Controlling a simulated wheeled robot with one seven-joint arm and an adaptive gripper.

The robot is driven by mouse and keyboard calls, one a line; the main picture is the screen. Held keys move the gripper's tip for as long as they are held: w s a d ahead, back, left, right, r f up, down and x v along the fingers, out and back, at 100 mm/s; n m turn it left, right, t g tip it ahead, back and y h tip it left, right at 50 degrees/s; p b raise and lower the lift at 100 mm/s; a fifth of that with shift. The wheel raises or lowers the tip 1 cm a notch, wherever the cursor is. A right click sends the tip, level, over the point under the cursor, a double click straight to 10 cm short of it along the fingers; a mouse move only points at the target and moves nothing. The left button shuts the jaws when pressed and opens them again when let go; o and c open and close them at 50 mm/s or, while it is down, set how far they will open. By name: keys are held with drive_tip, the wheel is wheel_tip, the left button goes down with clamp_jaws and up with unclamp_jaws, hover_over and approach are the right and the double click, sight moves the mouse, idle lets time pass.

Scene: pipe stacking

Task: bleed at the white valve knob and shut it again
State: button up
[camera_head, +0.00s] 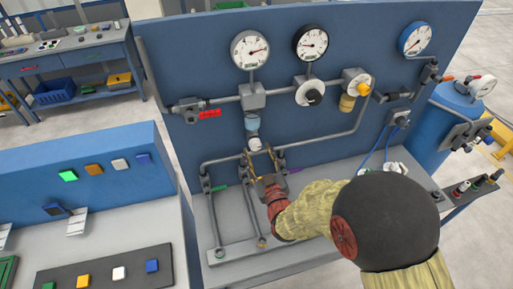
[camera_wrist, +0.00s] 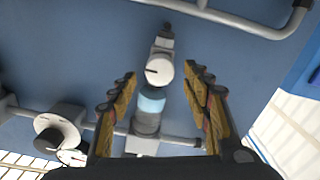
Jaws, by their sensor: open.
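The white valve knob (camera_head: 253,143) sits at the lower end of a light-blue and grey cylinder (camera_head: 252,122) on the blue panel, just above my fingertips. In the wrist view the round white knob (camera_wrist: 159,71), with a dark mark on its face, appears ahead between the fingertips, with bare space on both sides. My gripper (camera_head: 262,153) is open and empty, its yellow-brown fingers pointing up toward the knob. It also shows in the wrist view (camera_wrist: 160,74). No contact with the knob is visible.
Grey pipes with a red-handled valve (camera_head: 208,114) run across the panel. A black knob (camera_head: 314,96) and a yellow knob (camera_head: 363,89) are to the right. A button console (camera_head: 68,175) stands at left.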

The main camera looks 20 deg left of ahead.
sight(255, 144)
drive_tip(key=shift+x, duration=1.4)
drive_tip(key=shift+c, duration=0.8)
drive_tip(key=c, duration=1)
